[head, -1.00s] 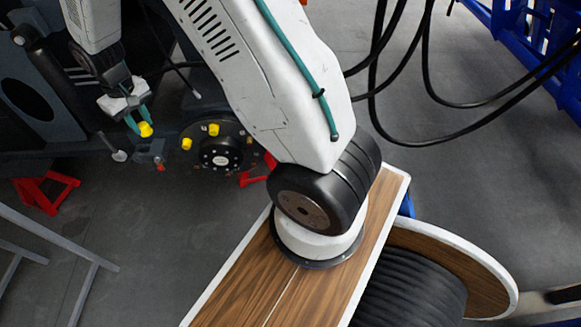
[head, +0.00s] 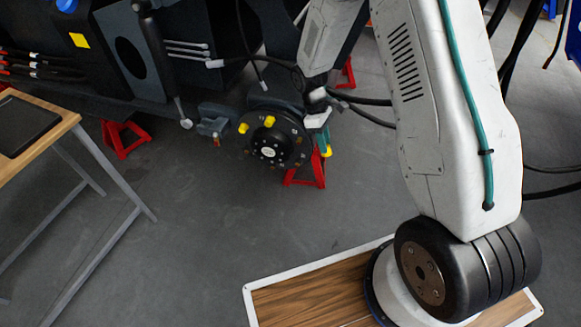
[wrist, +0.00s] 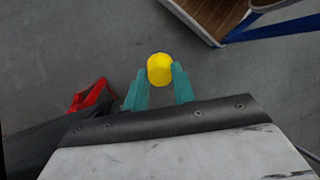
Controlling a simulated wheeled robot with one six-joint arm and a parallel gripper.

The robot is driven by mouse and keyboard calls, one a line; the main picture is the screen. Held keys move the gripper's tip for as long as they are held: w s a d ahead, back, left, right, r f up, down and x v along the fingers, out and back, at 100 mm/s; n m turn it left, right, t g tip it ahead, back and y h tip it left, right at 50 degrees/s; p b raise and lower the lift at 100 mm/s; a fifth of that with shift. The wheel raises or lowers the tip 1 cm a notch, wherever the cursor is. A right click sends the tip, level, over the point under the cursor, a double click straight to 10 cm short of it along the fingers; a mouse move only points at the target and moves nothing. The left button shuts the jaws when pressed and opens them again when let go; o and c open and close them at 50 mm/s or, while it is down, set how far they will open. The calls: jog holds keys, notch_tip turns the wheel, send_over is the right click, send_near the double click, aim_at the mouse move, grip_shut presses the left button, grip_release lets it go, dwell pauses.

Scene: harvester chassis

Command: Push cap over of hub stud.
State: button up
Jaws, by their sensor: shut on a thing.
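The black round hub (head: 280,137) stands at the middle of the head view, with a pale centre and small studs. One yellow cap (head: 269,121) sits on its upper part and another yellow cap (head: 243,128) on its left. My gripper (head: 325,143) is just right of the hub in the picture, its teal fingers pointing down. In the wrist view, my gripper (wrist: 159,85) is shut on a third yellow cap (wrist: 160,69), held at the fingertips. The gap between this cap and any bare stud cannot be told.
A red stand (head: 306,172) is below right of the hub, and another red stand (head: 124,139) is at the left. A wooden-topped table (head: 65,117) stands at the far left. Black hoses (head: 365,110) hang right of my gripper. Open grey floor lies in front.

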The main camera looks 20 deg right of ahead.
notch_tip(320, 180, down, 8)
jog(key=w+n+t+h, duration=0.3)
jog(key=n+t+h, duration=0.3)
jog(key=n+h, duration=0.75)
jog(key=w+a+f+n+t+y, duration=0.2)
jog(key=a+f+n+t+y, duration=0.2)
jog(key=a+f+n+t, duration=0.3)
jog(key=a+n+t, duration=0.2)
jog(key=n+t, duration=0.2)
jog(key=t, duration=0.2)
jog(key=shift+w+a+f+y, duration=0.25)
jog(key=shift+w+a+y, duration=0.1)
jog(key=x, duration=0.6)
jog(key=shift+w+d+r, duration=0.1)
jog(key=shift+w+d, duration=0.05)
jog(key=shift+w, duration=0.1)
jog(key=shift+x, duration=1.4)
